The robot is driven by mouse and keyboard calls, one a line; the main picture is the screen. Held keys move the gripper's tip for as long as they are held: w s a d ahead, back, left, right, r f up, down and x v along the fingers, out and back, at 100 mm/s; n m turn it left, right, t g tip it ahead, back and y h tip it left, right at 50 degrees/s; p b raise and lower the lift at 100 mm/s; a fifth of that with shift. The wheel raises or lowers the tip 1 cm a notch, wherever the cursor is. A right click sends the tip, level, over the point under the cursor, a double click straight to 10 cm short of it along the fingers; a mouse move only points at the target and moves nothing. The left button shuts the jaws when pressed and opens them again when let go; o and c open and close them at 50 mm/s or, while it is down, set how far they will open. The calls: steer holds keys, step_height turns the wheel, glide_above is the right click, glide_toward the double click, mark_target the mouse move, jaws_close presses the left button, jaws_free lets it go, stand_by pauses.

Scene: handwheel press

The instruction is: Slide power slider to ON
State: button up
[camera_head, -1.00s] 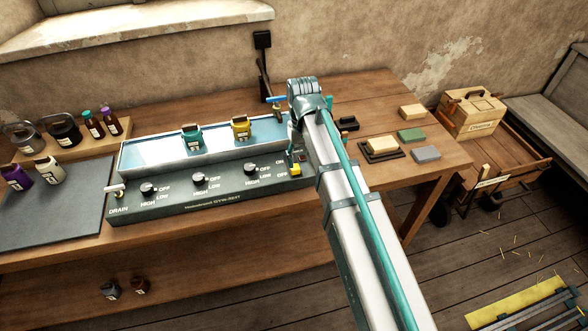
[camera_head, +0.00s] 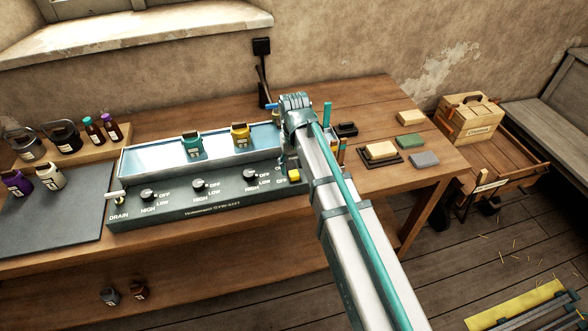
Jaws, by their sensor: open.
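The power slider is a small yellow knob (camera_head: 294,175) at the right end of the dark control panel (camera_head: 190,212). Its slot and much of its lettering are hidden by my gripper and arm. My gripper (camera_head: 284,160) points down at the panel's right end, just behind and left of the yellow knob. It is open, but its fingers are small and partly hidden. I cannot tell whether a finger touches the knob.
Several dark dials and a white drain lever (camera_head: 116,195) line the panel. Blocks (camera_head: 410,143) lie to the right. My arm crosses the table's front edge.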

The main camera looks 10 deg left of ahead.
mark_target(294, 175)
steer(key=shift+f, duration=1.45)
jaws_close()
